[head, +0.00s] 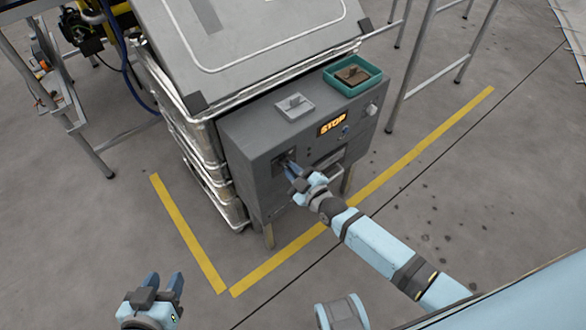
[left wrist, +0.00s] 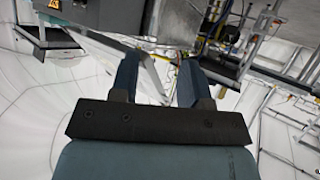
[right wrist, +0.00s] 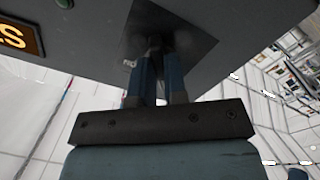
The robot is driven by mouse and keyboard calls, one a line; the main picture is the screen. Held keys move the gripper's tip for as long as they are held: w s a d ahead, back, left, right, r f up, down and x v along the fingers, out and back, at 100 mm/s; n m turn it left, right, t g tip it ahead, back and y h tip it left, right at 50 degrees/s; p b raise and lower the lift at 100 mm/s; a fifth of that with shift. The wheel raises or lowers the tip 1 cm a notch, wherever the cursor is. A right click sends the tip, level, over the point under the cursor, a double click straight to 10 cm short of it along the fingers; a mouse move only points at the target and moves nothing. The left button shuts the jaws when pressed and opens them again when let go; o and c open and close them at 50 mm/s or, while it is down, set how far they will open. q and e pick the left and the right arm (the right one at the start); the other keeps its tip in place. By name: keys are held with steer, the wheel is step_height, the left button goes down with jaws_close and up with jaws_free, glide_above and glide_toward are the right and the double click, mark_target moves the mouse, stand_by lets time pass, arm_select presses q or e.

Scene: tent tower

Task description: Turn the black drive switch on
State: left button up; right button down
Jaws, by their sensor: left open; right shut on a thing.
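The grey control box (head: 260,150) stands in front of the stacked metal frames in the head view. A dark switch plate (head: 281,158) sits on the left of its front face. My right gripper (head: 291,168) is at this plate, its blue fingers shut on the black drive switch. The right wrist view shows the fingers (right wrist: 160,62) closed together against the dark square plate (right wrist: 180,32); the switch is mostly hidden between them. Whether it is turned cannot be told. My left gripper (head: 164,284) is open and empty at the lower left, well away from the box.
A lit STOP sign (head: 333,123) is on the box front, with a round knob (head: 371,109) further right. A teal tray (head: 364,86) and a small grey plate (head: 294,107) lie on top. Yellow floor lines (head: 190,238) surround the box. The floor in front is clear.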

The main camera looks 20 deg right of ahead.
steer(key=m+p, duration=0.2)
steer(key=m, duration=1)
steer(key=shift+s+a+p, duration=0.1)
steer(key=shift+p, duration=0.25)
arm_select(q)
steer(key=shift+s+a+r, duration=0.1)
steer(key=shift+a, duration=0.15)
arm_select(e)
steer(key=shift+m, duration=2.2)
steer(key=c, duration=1.2)
jaws_free()
steer(key=shift+o, duration=0.2)
